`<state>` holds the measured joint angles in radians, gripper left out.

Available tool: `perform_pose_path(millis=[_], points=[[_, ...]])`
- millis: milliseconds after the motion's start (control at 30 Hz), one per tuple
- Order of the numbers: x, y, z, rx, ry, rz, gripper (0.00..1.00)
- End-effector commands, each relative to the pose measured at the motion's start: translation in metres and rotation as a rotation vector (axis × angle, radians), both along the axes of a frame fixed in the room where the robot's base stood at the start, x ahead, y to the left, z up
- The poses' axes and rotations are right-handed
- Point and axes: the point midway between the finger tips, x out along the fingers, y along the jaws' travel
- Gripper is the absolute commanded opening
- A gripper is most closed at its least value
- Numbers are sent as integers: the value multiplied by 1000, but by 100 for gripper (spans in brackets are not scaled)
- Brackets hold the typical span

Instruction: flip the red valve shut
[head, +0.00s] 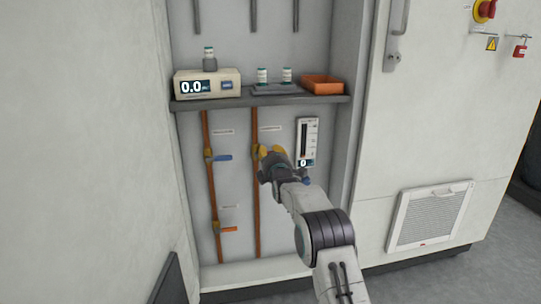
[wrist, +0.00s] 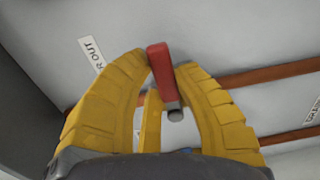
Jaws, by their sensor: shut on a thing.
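The red valve handle (wrist: 159,62) shows in the wrist view between the yellow fingertips of my gripper (wrist: 165,66). The fingers are closed on it, one on each side. A small grey pin (wrist: 175,114) sits at the handle's lower end. In the head view my gripper (head: 267,152) is at the right copper pipe (head: 257,212), about halfway down the alcove. There the gripper hides the red handle and the valve body. The handle's exact angle to the pipe is hard to judge.
The left copper pipe (head: 212,190) carries a blue-handled valve (head: 222,158) and an orange-handled valve (head: 228,229). A gauge panel (head: 307,141) is close at the right of my gripper. A shelf (head: 262,101) with a meter (head: 207,84) and an orange tray (head: 322,85) is above.

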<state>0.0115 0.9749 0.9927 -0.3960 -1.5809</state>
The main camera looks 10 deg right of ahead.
Motion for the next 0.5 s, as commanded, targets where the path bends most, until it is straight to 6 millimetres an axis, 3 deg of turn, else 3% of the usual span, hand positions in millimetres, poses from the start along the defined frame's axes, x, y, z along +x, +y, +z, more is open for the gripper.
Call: perform_pose_path(millis=[433,467,500], points=[[1,3,2,-6,-3,4,0],[1,3,2,-6,-3,4,28],[1,3,2,-6,-3,4,31]])
